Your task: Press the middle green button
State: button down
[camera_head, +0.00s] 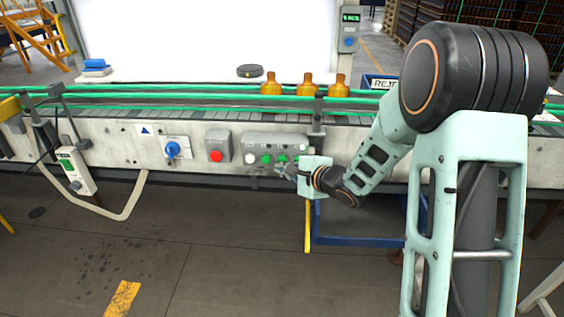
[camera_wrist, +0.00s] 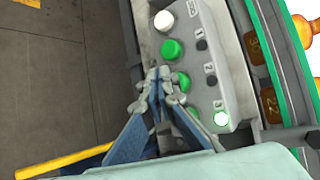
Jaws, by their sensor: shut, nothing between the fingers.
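A grey control box (camera_head: 275,143) on the conveyor's front holds one white button (camera_wrist: 163,21) and a row of three green buttons. The middle green button (camera_wrist: 181,82) is partly covered by my fingertips in the wrist view. The first green button (camera_wrist: 172,49) is in full view, and the third green button (camera_wrist: 193,112) is largely hidden behind a finger. My gripper (camera_wrist: 160,74) is shut and empty, with its tips at the middle button; I cannot tell whether they touch it. In the head view my gripper (camera_head: 282,170) is just below the button row.
Left of the box are a red button (camera_head: 216,156) and a blue rotary switch (camera_head: 172,149). Amber bottles (camera_head: 306,86) stand on the conveyor above. Floor in front is open.

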jog(key=shift+w+r, duration=0.1)
jog(key=shift+w, duration=0.05)
jog(key=shift+w+p, duration=0.3)
jog(key=shift+p, duration=0.35)
